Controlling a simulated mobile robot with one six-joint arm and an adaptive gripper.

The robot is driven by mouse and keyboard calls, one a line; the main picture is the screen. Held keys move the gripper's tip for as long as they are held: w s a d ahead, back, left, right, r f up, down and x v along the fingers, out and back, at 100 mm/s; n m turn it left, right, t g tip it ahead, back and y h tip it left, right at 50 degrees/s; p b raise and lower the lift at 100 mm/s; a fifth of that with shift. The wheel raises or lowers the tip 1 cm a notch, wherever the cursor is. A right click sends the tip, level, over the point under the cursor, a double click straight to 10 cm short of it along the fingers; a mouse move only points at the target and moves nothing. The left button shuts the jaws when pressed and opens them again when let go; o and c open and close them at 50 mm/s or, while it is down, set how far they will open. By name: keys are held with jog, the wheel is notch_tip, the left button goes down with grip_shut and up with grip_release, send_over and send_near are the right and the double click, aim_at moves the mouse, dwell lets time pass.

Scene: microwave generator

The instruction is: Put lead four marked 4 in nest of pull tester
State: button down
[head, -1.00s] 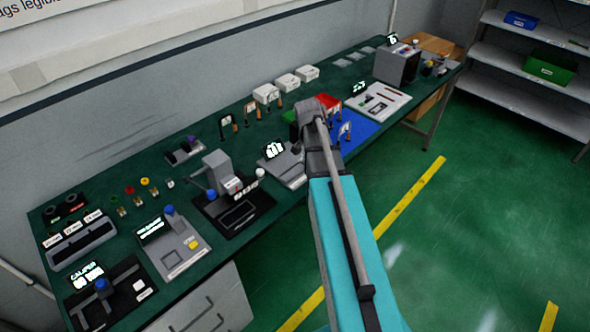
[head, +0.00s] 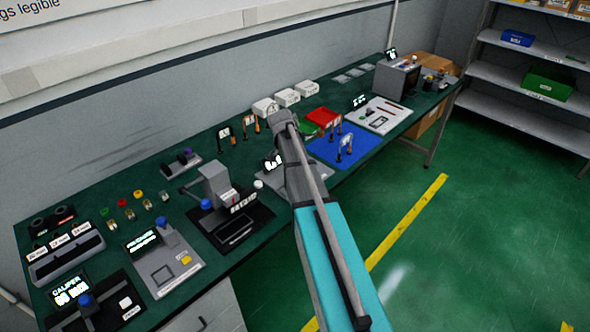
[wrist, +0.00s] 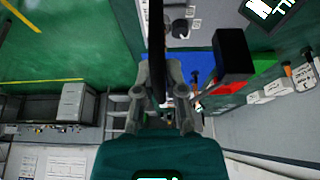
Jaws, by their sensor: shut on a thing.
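My gripper (wrist: 164,68) is shut on a long dark thing (wrist: 157,25), apparently a lead, which runs up the wrist view. No number is readable on it. A black block (wrist: 233,55) beside it looks close to the camera; I cannot tell whether it belongs to the held lead. A grey device with a lit display, apparently the pull tester (head: 295,181), stands partly behind my arm. A grey device with a dark knob (wrist: 180,28) shows at the top of the wrist view. Its nest cannot be made out.
Leads stand on the blue mat (head: 325,152) and more stand on the green bench near white boxes (head: 287,97). A red tray (head: 322,116) is beside the mat. A black-based press (head: 222,195) stands left of the tester. A multimeter-like panel (head: 385,112) is to the right.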

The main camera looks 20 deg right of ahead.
jog(key=shift+w+a+f+b, duration=0.15)
jog(key=shift+w+f+b, duration=0.25)
jog(key=shift+f, duration=0.15)
jog(key=shift+w+a+f+b, duration=0.15)
jog(key=shift+w+f+b, duration=0.1)
jog(key=shift+w+f, duration=0.2)
jog(key=f+b, duration=0.4)
jog(key=shift+w+a, duration=0.1)
jog(key=shift+w, duration=0.25)
jog(key=shift+f, duration=0.2)
jog(key=c, duration=0.7)
grip_release()
jog(key=shift+r, duration=0.25)
jog(key=p+v, duration=1.1)
jog(key=v, duration=0.1)
jog(key=shift+s, duration=0.1)
